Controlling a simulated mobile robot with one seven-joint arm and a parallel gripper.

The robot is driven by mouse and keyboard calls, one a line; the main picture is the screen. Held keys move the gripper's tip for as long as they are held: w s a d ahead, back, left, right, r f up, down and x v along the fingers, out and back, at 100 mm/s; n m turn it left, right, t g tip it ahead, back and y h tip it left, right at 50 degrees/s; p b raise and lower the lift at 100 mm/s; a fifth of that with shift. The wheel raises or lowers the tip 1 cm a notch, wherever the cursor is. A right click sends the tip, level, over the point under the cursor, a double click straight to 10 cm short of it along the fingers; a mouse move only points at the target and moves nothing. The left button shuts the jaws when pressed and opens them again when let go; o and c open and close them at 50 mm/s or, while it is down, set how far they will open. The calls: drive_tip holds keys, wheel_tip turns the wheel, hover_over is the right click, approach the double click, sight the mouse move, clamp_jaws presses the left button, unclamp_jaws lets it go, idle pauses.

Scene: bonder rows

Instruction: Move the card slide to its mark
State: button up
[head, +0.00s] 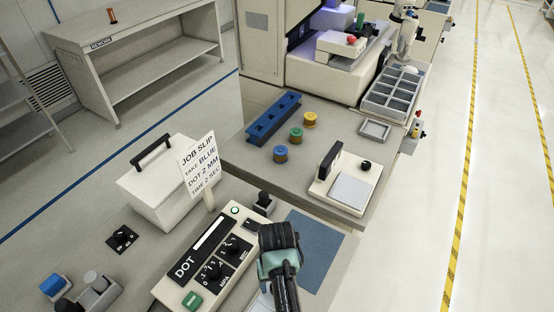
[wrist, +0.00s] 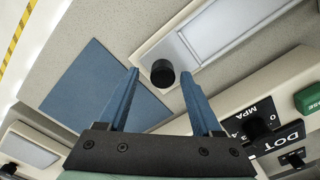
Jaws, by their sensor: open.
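What looks like the card slide, a light grey plate (wrist: 235,25) with a round black knob (wrist: 162,73), sits in a pale frame in the wrist view. My gripper (wrist: 160,76) is open, with one blue finger on either side of the knob in the picture. I cannot tell whether the fingertips are down level with it, and no contact shows. In the head view, my gripper (head: 281,258) is at the lower middle, right of the DOT box (head: 212,262). It hides most of the slide there. I cannot make out the slide's mark.
A blue mat (wrist: 92,85) lies beside the slide frame. A job slip (head: 199,163) reads take blue, dot 2 mm, time 2 sec. Blue, green and yellow spools (head: 281,154) stand by a blue rack (head: 272,120). A white device (head: 350,190) stands beyond the mat.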

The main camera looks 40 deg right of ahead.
wheel_tip(320, 180, up, 13)
idle(0.3)
drive_tip(key=shift+f, duration=0.1)
idle(0.4)
